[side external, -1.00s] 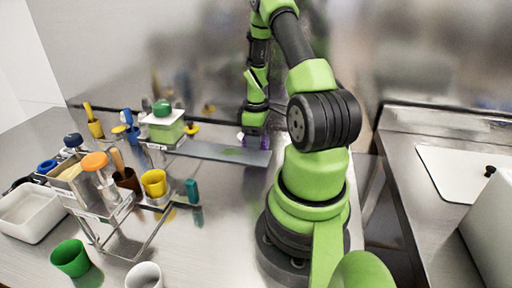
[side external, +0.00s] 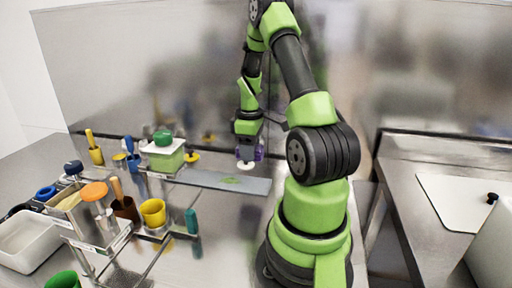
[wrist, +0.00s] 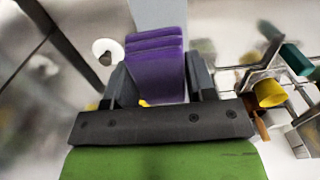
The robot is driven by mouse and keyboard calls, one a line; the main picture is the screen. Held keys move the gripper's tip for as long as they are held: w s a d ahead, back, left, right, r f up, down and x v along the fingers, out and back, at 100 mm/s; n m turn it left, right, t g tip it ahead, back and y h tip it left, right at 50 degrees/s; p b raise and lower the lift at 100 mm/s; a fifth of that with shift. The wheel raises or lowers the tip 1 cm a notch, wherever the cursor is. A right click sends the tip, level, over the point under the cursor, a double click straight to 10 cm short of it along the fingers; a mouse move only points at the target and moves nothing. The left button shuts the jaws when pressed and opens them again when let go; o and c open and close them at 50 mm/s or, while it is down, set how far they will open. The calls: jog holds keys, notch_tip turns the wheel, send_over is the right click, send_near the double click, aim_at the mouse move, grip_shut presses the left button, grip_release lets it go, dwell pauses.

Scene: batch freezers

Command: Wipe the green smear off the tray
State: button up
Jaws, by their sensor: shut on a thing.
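The tray (side external: 203,178) is a flat grey plate on the steel counter behind the caddy. A green smear (side external: 230,180) shows near its middle in the side view. My gripper (side external: 249,154) is above and behind the tray's right part, apart from it. It is shut on a folded purple cloth (wrist: 157,62), seen in the wrist view between the two dark fingers. A bit of the cloth (side external: 259,153) shows purple in the side view. A grey strip of the tray (wrist: 158,12) shows beyond the cloth in the wrist view; the smear cannot be seen there.
A small white round thing (wrist: 107,51) is left of the cloth in the wrist view. A steel wall (side external: 180,90) rises behind.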

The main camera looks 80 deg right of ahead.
aim_at(242, 183)
jog(key=w, duration=0.1)
jog(key=w+f, duration=0.1)
jog(key=shift+w+f, duration=0.3)
jog(key=shift+f, duration=3.55)
jog(key=shift+w+f, duration=0.25)
jog(key=shift+f, duration=0.05)
jog(key=shift+c, duration=0.3)
jog(key=shift+w, duration=3.4)
jog(key=shift+s, duration=3.6)
jog(key=shift+r, duration=4.05)
